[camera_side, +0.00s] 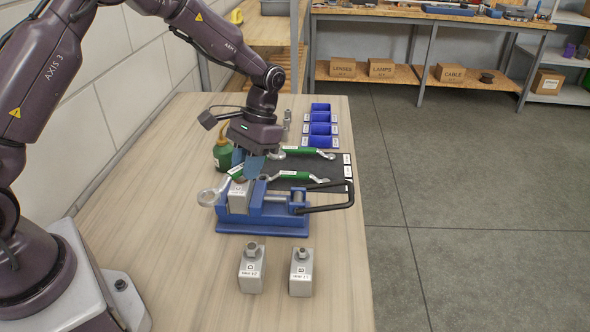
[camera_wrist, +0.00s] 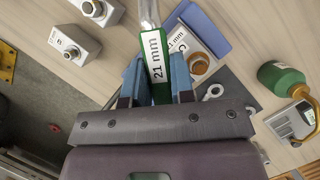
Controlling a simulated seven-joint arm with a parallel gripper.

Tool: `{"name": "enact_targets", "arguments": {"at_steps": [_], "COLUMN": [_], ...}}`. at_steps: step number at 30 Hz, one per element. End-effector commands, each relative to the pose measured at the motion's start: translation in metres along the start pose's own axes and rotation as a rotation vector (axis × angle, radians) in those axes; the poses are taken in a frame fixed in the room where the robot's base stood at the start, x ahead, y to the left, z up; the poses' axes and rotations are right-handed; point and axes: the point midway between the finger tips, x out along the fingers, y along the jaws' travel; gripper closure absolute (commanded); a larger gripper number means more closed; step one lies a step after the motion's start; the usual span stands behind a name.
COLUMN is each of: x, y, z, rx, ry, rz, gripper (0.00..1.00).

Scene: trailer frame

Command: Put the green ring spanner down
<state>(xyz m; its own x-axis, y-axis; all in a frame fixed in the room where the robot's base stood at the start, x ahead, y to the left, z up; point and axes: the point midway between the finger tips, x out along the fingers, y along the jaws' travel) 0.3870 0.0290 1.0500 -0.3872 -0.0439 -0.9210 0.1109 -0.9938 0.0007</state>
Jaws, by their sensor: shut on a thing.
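My gripper (camera_side: 250,165) is shut on the green ring spanner, whose handle with a "21 mm" label (camera_wrist: 156,58) shows between the blue fingers in the wrist view. In the side view, its silver ring end (camera_side: 210,196) is left of the vise, and part of its green handle (camera_side: 237,171) shows beside the fingers. I cannot tell whether the ring touches anything. A dark mat (camera_side: 338,184) behind the vise bears two other green spanners (camera_side: 305,152) (camera_side: 295,176) and white labels at its right edge.
The blue vise (camera_side: 262,222) clamps a metal block (camera_side: 239,196); its black handle (camera_side: 330,206) sticks out right. Two bolt blocks (camera_side: 252,272) (camera_side: 300,274) stand in front. A green oil can (camera_side: 222,150) stands left of the mat, and blue bins (camera_side: 321,129) behind. The left of the table is clear.

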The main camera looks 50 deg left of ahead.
Motion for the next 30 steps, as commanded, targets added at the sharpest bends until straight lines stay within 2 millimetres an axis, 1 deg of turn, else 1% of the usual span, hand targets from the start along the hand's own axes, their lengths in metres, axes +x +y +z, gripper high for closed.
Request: {"name": "enact_targets", "arguments": {"at_steps": [1,3,9,15,18,21,24,28,30], "x": [-0.001,-0.002,-0.007,-0.014,-0.017,-0.020,-0.022,-0.023,-0.022], "y": [-0.005,-0.009,-0.023,-0.039,-0.047,-0.054,-0.058,-0.062,-0.064], "z": [-0.005,-0.011,-0.029,-0.049,-0.057,-0.064,-0.068,-0.076,-0.087], "rx": [-0.153,-0.371,-0.959,-1.505,-1.727,-1.894,-2.002,-2.065,-2.074], "ry": [0.000,-0.001,0.001,0.003,0.003,0.003,0.003,0.002,0.001], "rz": [0.066,0.159,0.406,0.636,0.730,0.800,0.845,0.872,0.875], "gripper": [1.00,1.00,1.00,1.00,1.00,1.00,1.00,1.00,1.00]}}
